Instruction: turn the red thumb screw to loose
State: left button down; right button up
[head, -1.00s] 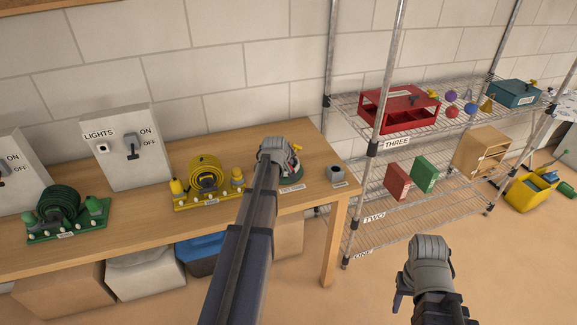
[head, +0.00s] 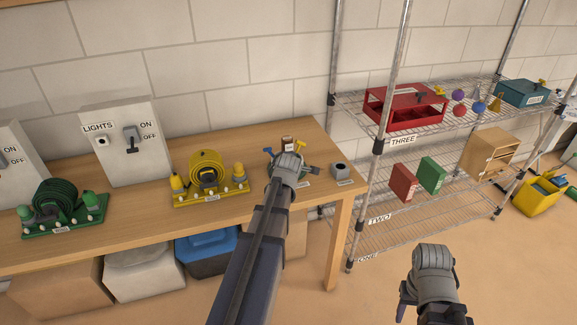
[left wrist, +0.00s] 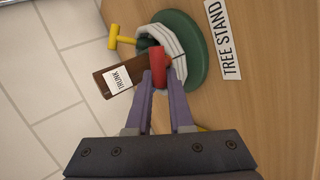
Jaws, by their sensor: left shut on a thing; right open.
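The red thumb screw (left wrist: 158,66) sits on the pale collar of the green tree stand (left wrist: 203,62) in the left wrist view. My left gripper (left wrist: 159,80) is shut on it, one purple finger on each side. A brown trunk (left wrist: 105,86) with a TRUNK label stands in the stand, and a yellow thumb screw (left wrist: 122,40) sticks out beside it. In the head view my left gripper (head: 289,163) covers most of the stand and hides the red screw; the trunk top (head: 288,143) shows behind it. My right gripper (head: 405,292) is open and empty, away from the table.
The wooden table (head: 130,222) also holds a yellow reel set (head: 208,180), a green reel set (head: 58,208), a grey block (head: 342,170) and a LIGHTS switch box (head: 125,150). A wire shelf (head: 385,215) stands right of the table. Bins sit below the table.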

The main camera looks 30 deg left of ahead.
pick_arm(q)
jog(key=shift+s+d+f+n+y+b, duration=0.1)
jog(key=shift+n+y+b, duration=0.2)
jog(key=shift+n, duration=0.55)
jog(key=shift+s+d+f+n+y+b, duration=0.15)
jog(key=shift+n+y, duration=0.15)
jog(key=shift+n, duration=0.55)
jog(key=shift+a, duration=0.1)
jog(key=c, duration=0.8)
grip_release()
jog(key=shift+r, duration=0.1)
jog(key=p+v, duration=0.4)
jog(key=v, duration=0.3)
jog(key=shift+s+d+r, duration=0.15)
jog(key=shift+s+d, duration=0.05)
jog(key=shift+d, duration=0.1)
